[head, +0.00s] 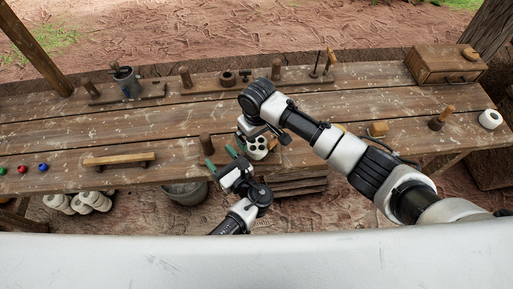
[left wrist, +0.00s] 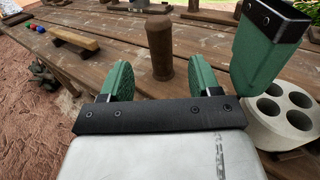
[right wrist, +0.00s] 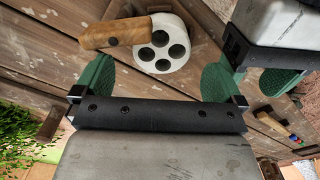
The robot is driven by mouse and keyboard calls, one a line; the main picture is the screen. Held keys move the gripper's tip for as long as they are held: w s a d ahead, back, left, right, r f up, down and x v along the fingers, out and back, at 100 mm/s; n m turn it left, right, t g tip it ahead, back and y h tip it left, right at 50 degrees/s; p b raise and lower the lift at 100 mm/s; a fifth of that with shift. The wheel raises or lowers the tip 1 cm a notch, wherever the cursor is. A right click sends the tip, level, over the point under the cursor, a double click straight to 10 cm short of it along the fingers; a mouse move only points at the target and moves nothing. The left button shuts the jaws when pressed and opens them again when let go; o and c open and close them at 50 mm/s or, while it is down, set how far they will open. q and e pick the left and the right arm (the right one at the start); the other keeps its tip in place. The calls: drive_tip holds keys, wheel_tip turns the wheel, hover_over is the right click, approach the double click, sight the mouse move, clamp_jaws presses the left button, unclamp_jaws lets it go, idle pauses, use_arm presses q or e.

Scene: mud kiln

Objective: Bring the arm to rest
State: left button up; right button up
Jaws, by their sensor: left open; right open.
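My left gripper (head: 221,158) is at the front edge of the workbench (head: 180,133) in the head view, its green fingers spread and empty. In the left wrist view, a brown wooden peg (left wrist: 160,46) stands beyond the gap between these fingers (left wrist: 161,82). My right gripper (right wrist: 158,76) is open and empty, above a white block with several round holes (right wrist: 170,50). The block also shows in the head view (head: 258,153), partly hidden by my right arm. One green right finger (left wrist: 262,62) shows close to my left gripper in the left wrist view.
A wooden bar (head: 118,159) and small coloured balls (head: 43,167) lie on the left of the bench. Tools and pegs line the back. A drawer box (head: 440,66) and white roll (head: 490,119) stand at the right. A bucket (head: 185,193) is below the front edge.

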use_arm(q)
drive_tip(key=shift+v, duration=2.25)
